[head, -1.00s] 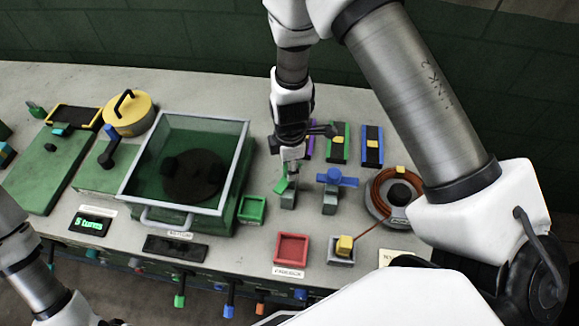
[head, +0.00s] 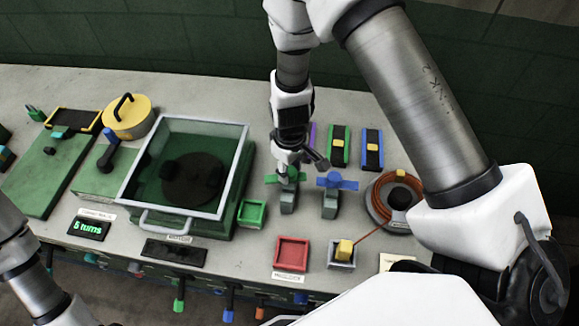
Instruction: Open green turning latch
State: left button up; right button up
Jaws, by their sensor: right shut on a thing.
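The green turning latch (head: 270,179) sits on a small grey post (head: 288,201) right of the glass-lidded box. Its green bar now lies about crosswise, much like the blue latch (head: 337,182) beside it. My right gripper (head: 292,172) comes down from above and is shut on the green latch, hiding part of its middle. My left arm shows at the left edge, but its gripper is out of view.
The glass-lidded box (head: 147,216) stands to the left. A green tray (head: 252,213), a red tray (head: 291,252) and an orange cable reel (head: 383,207) are nearby. Green and blue sliders (head: 372,160) stand behind.

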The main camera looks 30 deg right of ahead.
aim_at(290, 171)
jog(key=shift+s+f+m+p, duration=0.1)
jog(key=shift+s+m+p, duration=0.05)
jog(key=shift+m, duration=0.5)
jog(key=shift+s+m+p, duration=0.1)
jog(key=shift+m+p, duration=0.05)
jog(key=shift+m, duration=0.5)
jog(key=o, duration=1.1)
jog(key=shift+o, duration=0.2)
jog(key=shift+w, duration=0.1)
jog(key=shift+r, duration=0.2)
notch_tip(290, 171, up, 12)
jog(key=shift+f, duration=0.15)
